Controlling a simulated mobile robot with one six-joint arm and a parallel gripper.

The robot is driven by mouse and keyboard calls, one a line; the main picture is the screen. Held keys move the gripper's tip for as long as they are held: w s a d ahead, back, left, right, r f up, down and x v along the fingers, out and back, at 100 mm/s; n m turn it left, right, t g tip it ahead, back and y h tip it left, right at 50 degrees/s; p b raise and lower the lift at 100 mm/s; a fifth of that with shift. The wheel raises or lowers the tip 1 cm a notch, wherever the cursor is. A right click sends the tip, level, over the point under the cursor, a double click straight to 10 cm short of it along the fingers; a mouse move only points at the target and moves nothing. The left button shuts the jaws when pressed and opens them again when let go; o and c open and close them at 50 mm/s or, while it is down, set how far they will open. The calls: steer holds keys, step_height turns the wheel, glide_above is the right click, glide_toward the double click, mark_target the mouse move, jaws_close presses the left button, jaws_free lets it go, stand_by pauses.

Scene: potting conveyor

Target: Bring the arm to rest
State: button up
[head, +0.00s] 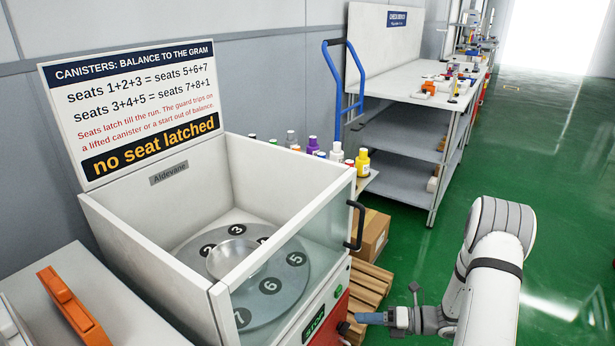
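My arm is white and grey, bent at the lower right of the head view. My gripper (362,318) is at its end, pointing left, close to the red front of the machine. It shows blue-grey fingers seen from the side. I cannot tell whether the fingers are apart, or whether they touch the machine. Nothing held shows clearly.
A white machine (137,250) with a clear front panel and numbered seats stands at left. Its sign (130,100) reads "no seat latched". Beside it are bottles (362,163), a cardboard box (375,228) and wooden pallets (368,285). Green floor (560,180) is open at right.

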steer(key=s+a+r+n+g+h+p, duration=0.2)
steer(key=s+r+n+p, duration=0.1)
steer(key=r+n, duration=0.4)
steer(key=s+a+r+n+g+h+p, duration=0.1)
steer(key=s+r+n+g+h+p, duration=0.2)
steer(key=r, duration=0.6)
steer(key=s+a+r+n+g+h+p, duration=0.1)
steer(key=s+a+r+n+h+p, duration=0.1)
steer(key=s+r+n, duration=0.4)
steer(key=s+d+r+n+t+h+p, duration=0.2)
steer(key=s+r+n+h+p, duration=0.2)
steer(key=r+n, duration=0.4)
steer(key=s+d+r+n+t+h+p, duration=0.2)
steer(key=r+n, duration=0.6)
steer(key=r, duration=0.5)
steer(key=s+t+h+p, duration=0.1)
steer(key=s+h+p, duration=0.1)
steer(key=shift+r+n+h, duration=0.2)
steer(key=shift+n+h, duration=0.2)
steer(key=shift+d, duration=0.1)
steer(key=shift+c, duration=0.4)
